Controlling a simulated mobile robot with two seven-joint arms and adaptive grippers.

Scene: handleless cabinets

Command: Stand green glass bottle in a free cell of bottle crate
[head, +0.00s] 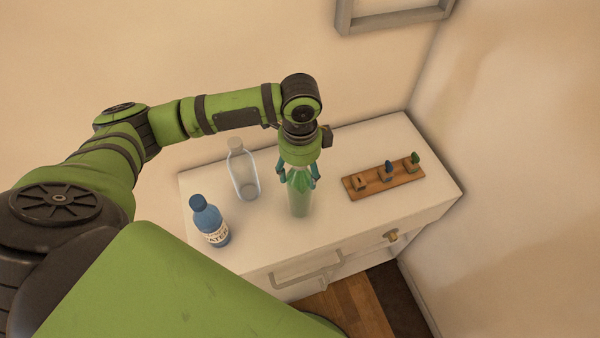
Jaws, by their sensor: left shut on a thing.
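The green glass bottle (299,198) is upright at the middle of the white cabinet top. My left gripper (299,174) comes down on it from above and is shut on its upper part; the fingers and wrist hide the bottle's neck. I cannot tell whether the bottle's base touches the top or is slightly above it. No bottle crate shows in the head view. My right gripper is not in view.
A clear bottle (243,172) and a blue water bottle (209,222) stand to the left. A wooden board (382,182) with small pegs lies to the right. The white cabinet (432,194) stands against the wall, with handles on its front.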

